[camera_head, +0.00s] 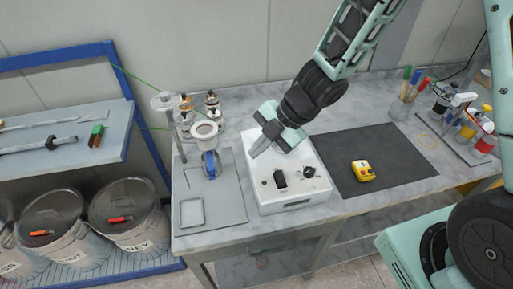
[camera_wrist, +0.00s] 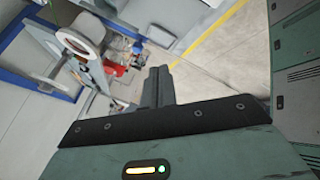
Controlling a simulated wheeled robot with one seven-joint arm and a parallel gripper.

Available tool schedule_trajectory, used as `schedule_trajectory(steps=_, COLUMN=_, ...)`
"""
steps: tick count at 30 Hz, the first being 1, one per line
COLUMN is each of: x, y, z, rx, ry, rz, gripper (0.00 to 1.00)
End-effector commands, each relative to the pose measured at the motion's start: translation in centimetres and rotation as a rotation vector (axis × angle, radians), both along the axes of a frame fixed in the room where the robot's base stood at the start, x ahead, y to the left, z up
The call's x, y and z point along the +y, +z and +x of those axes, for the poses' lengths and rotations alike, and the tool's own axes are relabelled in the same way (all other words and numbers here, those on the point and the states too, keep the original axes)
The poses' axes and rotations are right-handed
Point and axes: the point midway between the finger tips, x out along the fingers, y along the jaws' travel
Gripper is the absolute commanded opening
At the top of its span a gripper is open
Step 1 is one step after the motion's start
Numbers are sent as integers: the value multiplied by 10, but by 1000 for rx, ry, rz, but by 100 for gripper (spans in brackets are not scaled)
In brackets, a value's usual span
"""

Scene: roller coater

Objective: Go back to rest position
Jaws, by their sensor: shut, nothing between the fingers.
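In the wrist view the closed fingers (camera_wrist: 157,86) point out over the floor, with a round white ring-shaped part at the upper left.
A yellow device (camera_head: 362,171) lies on a black mat (camera_head: 391,160). Brushes in a cup (camera_head: 408,90) and bottles (camera_head: 470,125) stand at right. A blue-framed shelf (camera_head: 70,125) and buckets (camera_head: 130,215) are at left.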

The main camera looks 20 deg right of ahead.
Motion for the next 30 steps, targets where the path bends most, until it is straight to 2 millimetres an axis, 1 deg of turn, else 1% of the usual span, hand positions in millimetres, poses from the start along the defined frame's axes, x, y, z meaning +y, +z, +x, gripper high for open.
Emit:
schedule_trajectory(steps=8, x=0, y=0, z=0, rx=-2, ry=-5, rz=-2, gripper=0)
schedule_trajectory(steps=11, x=1, y=-1, z=4, rx=-8, ry=-61, rz=-24, gripper=0)
schedule_trajectory(steps=14, x=2, y=-2, z=10, rx=-16, ry=-194, rz=-69, gripper=0)
schedule_trajectory(steps=16, x=0, y=-2, z=11, rx=-15, ry=-328, rz=-112, gripper=0)
schedule_trajectory(steps=19, x=-6, y=0, z=4, rx=8, ry=-542, rz=-170, gripper=0)
schedule_trajectory(steps=23, x=-16, y=0, z=-22, rx=78, ry=-811, rz=-231, gripper=0)
schedule_trajectory(steps=26, x=-23, y=-1, z=-53, rx=164, ry=-1006, rz=-269, gripper=0)
schedule_trajectory(steps=29, x=-26, y=-4, z=-93, rx=273, ry=-1178, rz=-305, gripper=0)
schedule_trajectory(steps=30, x=-26, y=-5, z=-109, rx=320, ry=-1234, rz=-317, gripper=0)
